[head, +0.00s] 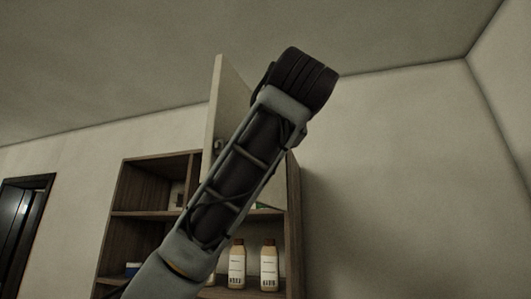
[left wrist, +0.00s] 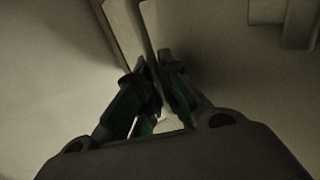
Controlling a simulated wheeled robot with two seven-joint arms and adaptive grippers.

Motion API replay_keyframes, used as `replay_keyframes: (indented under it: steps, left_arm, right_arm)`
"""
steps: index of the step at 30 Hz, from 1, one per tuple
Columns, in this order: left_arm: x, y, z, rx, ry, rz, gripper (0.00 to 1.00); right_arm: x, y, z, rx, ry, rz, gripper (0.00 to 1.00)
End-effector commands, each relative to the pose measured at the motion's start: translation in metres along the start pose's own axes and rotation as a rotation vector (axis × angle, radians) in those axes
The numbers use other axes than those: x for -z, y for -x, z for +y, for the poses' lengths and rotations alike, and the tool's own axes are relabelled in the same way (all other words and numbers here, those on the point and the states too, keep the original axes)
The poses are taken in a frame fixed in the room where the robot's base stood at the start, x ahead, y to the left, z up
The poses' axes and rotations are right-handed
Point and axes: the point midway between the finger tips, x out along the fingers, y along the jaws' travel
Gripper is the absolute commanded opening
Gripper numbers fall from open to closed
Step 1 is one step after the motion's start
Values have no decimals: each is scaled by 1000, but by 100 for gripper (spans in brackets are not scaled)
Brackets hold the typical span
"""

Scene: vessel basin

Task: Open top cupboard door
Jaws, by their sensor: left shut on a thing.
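The top cupboard door (head: 223,85) is a pale panel in the head view, standing swung out from the wooden cupboard (head: 151,180). My left arm crosses in front of it and hides much of the door and the cupboard's upper part. In the left wrist view, the green-and-dark fingers of my left gripper (left wrist: 160,80) are closed on the edge of a pale panel (left wrist: 152,25), which appears to be the door. The gripper itself is hidden in the head view. My right gripper is in neither view.
Light bottles with brown caps (head: 269,266) stand on a lower open shelf. A small blue and white item (head: 132,268) sits on a shelf at the left. A dark-framed doorway (head: 22,225) is at the far left. The wall (head: 400,180) right of the cupboard is bare.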

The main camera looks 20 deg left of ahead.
Motion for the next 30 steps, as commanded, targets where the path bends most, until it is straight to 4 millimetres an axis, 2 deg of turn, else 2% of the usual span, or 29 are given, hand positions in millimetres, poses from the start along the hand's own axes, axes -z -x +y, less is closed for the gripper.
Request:
replay_keyframes:
  steps: [7,8,10,19,30]
  left_arm:
    - [2,0,-1,-1,-1,4,0]
    - [2,0,-1,-1,-1,4,10]
    - [2,0,-1,-1,-1,4,18]
    - [1,0,0,-1,0,1,18]
    - [1,8,2,-5,-2,5,18]
  right_arm:
    - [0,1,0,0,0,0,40]
    - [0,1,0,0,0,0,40]
    - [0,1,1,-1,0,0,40]
    - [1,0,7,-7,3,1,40]
    - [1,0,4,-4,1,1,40]
